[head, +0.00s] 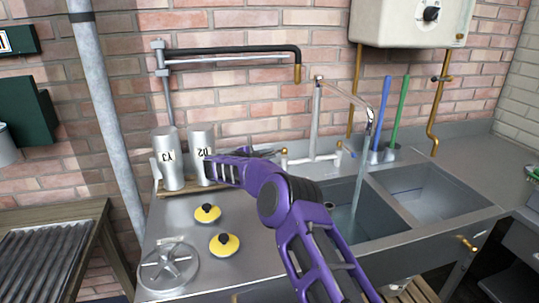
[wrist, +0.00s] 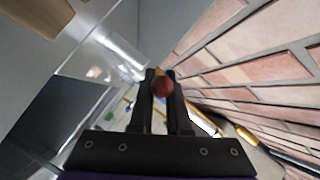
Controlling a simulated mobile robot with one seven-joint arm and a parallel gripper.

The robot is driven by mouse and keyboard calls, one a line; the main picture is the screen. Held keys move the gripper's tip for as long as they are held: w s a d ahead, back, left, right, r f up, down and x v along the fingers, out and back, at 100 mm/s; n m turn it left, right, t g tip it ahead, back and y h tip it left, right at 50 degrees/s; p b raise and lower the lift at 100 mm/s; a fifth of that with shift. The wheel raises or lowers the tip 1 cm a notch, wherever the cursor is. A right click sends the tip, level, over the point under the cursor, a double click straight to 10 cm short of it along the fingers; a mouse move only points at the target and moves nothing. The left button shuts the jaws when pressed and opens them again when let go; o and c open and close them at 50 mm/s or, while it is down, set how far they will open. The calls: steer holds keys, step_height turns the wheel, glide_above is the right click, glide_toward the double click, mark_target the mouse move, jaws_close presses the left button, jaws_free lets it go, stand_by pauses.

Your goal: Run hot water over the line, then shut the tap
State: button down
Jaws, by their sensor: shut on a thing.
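The tap (head: 317,125) stands behind the sink, with a curved spout reaching right over the left basin (head: 380,215). A thin stream of water (head: 357,200) falls from the spout into that basin. My gripper (head: 272,153) is at the left side of the tap, partly hidden by my purple arm. In the wrist view its black fingers (wrist: 160,78) are shut on a round red knob (wrist: 162,88), the tap's left handle. The right handle (head: 339,146) is free. I cannot tell which thing is the line.
Two labelled metal churns (head: 168,160) stand on a wooden board left of the tap. Two yellow discs with black knobs (head: 207,213) and a round metal lid (head: 168,268) lie on the drainer. Blue (head: 382,110) and green (head: 402,115) handles stand behind the basins. A white heater (head: 410,22) hangs above.

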steer(key=c, duration=1)
jaws_free()
steer(key=shift+w+a+f, duration=0.1)
steer(key=shift+a+f, duration=0.1)
steer(key=shift+o, duration=0.6)
steer(key=shift+d+r, duration=0.1)
steer(key=v, duration=1.7)
steer(key=shift+s+p, duration=0.2)
steer(key=shift+p, duration=0.2)
